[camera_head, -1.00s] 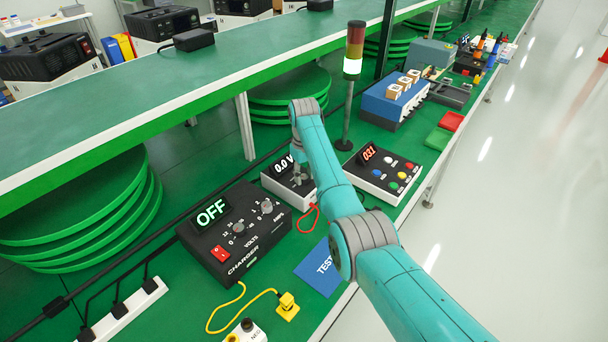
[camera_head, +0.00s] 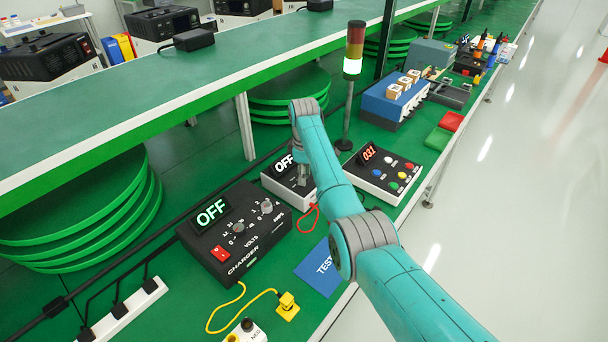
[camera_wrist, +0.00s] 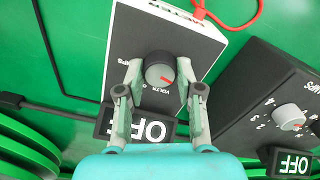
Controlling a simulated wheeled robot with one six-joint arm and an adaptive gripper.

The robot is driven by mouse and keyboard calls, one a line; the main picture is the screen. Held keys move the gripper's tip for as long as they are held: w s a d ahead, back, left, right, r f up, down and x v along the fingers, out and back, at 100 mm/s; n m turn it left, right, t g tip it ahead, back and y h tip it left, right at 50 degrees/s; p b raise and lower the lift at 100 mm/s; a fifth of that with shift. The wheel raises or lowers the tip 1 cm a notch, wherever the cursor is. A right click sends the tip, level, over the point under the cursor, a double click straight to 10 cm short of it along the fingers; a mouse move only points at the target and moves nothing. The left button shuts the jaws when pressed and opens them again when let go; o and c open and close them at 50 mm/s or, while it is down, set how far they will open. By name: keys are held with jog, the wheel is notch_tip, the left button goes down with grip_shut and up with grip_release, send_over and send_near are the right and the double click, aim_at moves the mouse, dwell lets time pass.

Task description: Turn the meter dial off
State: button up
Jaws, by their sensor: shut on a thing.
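The meter (camera_head: 284,190) stands on the green bench. Its display (camera_head: 283,162) reads OFF, and the same display (camera_wrist: 140,128) shows upside down in the wrist view. The grey round dial (camera_wrist: 160,69) with a red pointer mark sits on the meter's dark face. My gripper (camera_wrist: 160,72) comes down over the dial with one finger on each side, shut on it. In the head view my gripper (camera_head: 303,172) stands over the meter, and my arm hides part of the meter and the dial.
A charger (camera_head: 236,232) reading OFF stands to the left of the meter. A button box (camera_head: 383,172) reading 031 is to the right, with a signal tower (camera_head: 353,55) behind it. A red lead (camera_head: 309,218) and a blue TEST mat (camera_head: 319,270) lie in front.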

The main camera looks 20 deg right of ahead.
dwell(0.4)
jog(key=o, duration=1.2)
jog(key=shift+c, duration=0.2)
notch_tip(320, 180, up, 12)
